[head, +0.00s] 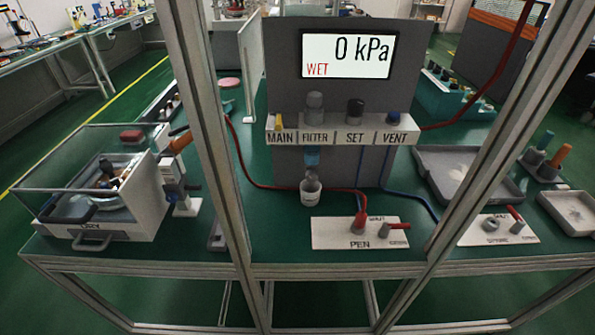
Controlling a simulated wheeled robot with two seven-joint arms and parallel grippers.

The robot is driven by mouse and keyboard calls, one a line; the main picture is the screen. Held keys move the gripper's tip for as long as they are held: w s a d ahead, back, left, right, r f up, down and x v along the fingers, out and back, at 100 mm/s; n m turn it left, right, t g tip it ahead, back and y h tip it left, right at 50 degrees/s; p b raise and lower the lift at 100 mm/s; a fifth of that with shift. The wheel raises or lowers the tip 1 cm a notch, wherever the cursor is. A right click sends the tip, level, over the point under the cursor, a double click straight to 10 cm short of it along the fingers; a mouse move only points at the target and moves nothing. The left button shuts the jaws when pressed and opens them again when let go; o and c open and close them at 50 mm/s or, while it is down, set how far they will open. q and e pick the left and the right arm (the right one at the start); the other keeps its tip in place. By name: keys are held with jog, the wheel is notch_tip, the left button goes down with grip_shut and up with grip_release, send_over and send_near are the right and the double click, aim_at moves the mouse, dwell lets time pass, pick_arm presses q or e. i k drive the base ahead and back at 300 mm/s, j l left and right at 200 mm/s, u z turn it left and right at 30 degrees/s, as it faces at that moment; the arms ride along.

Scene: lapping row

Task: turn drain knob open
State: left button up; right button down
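A dark upright panel (290,90) stands on the green bench behind a metal frame. Its screen (348,56) reads "0 kPa" with a red "WET". Below the "FILTER" label hangs a blue filter bowl (312,158). A small grey piece (310,174) sits under the bowl and looks like the drain knob; I cannot tell its turn position. A white cup (310,192) stands beneath it. Neither of my grippers is in view.
Slanted metal posts (210,130) stand in front. A PEN plate (345,232) and red hose (285,187) lie nearby. A clear-lidded box (105,225) sits left.

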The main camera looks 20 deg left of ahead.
aim_at(311, 175)
jog(key=i+l+u, duration=0.2)
jog(key=u, duration=0.15)
jog(key=i+l+u, duration=0.15)
jog(key=l+u, duration=0.2)
jog(key=i+l+u, duration=0.1)
jog(key=l+u, duration=0.25)
jog(key=l, duration=0.15)
jog(key=l+u, duration=0.75)
jog(key=i+l, duration=0.05)
jog(key=l, duration=0.05)
